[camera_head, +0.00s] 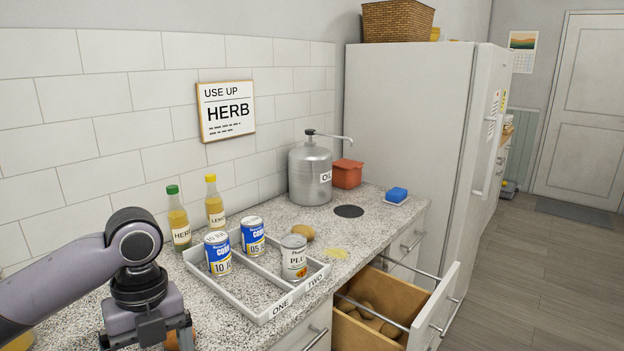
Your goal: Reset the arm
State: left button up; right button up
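My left arm comes in from the left, and its gripper (146,338) points down over the counter at the bottom left. Its two fingers stand wide apart, with their tips at or beyond the lower picture edge. An orange-brown item (173,342) shows partly beside the right-hand finger, and most of it is hidden. I cannot tell whether anything touches it. My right gripper is not in view.
A divided tray (262,318) holds two blue cans (217,253) (253,236) and a white can (293,258). Two bottles (179,222) (215,204), a potato (303,232) and an oil canister (309,175) stand behind. An open drawer (440,300) with potatoes juts out right.

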pick_arm(q)
jog(key=s+d+f+n+t+h, duration=0.35)
jog(key=s+d+f+n, duration=0.45)
jog(key=d+f+n, duration=0.4)
jog(key=s+a+f+n+t+y, duration=0.25)
jog(key=s+a+f+n, duration=0.25)
jog(key=s+a+n, duration=0.8)
jog(key=w+d+f+t+h, duration=0.1)
jog(key=w+d+f+t, duration=0.2)
jog(key=w+f+t, duration=0.3)
notch_tip(320, 180, down, 4)
jog(key=shift+w+d+r+n+h, duration=0.2)
jog(key=shift+w+n+h, duration=0.1)
jog(key=shift+w, duration=0.5)
